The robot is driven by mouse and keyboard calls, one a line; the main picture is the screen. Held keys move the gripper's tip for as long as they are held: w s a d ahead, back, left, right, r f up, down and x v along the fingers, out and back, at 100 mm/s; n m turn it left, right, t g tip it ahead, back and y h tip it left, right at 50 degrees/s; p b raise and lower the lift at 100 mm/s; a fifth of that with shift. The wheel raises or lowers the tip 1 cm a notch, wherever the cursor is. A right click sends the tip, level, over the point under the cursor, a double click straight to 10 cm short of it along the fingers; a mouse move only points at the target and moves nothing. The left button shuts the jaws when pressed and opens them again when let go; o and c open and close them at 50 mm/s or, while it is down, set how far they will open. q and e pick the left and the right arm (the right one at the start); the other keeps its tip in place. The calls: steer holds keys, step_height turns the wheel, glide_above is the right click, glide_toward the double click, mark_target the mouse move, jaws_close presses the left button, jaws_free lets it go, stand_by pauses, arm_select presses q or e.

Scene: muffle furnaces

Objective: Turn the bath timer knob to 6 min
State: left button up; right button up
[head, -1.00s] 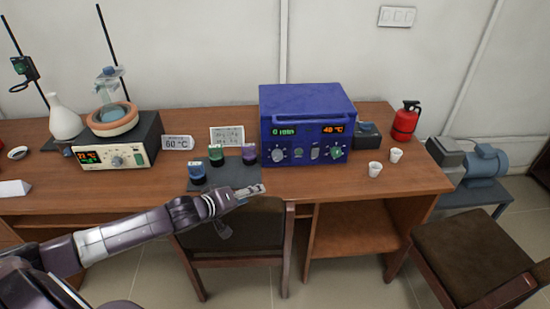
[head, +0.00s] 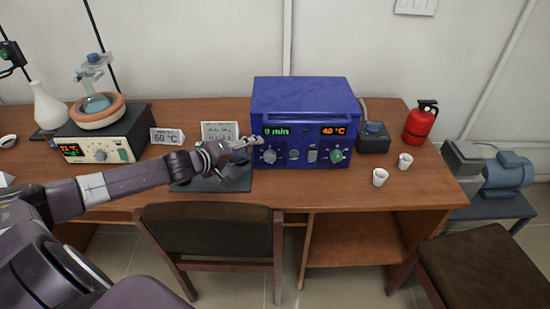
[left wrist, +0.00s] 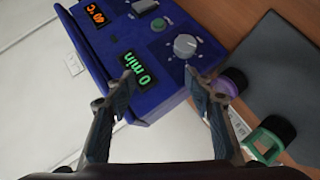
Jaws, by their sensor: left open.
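The blue bath (head: 304,97) stands on the wooden table. Its green display (head: 276,131) reads 0 min and its orange display (head: 334,130) reads 40 °C. The grey knob (head: 269,156) on the left of its front, below the green display, also shows in the left wrist view (left wrist: 186,46). My left gripper (head: 254,142) is open and empty just in front of the panel's left end. In the left wrist view its fingers (left wrist: 160,82) are apart, with the knob beyond the tips, nearer the right finger, not between them. My right gripper is out of view.
A dark mat (head: 226,182) lies below my left arm; bottles with purple (left wrist: 233,80) and green (left wrist: 270,138) parts are near the gripper. A heating device (head: 104,150) stands left. A chair (head: 210,230) is in front.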

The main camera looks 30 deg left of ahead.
arm_select(q)
steer(key=b, duration=0.6)
glide_toward(269, 158)
steer(key=shift+p+x, duration=0.3)
steer(key=shift+x, duration=4.15)
steer(key=shift+f, duration=0.1)
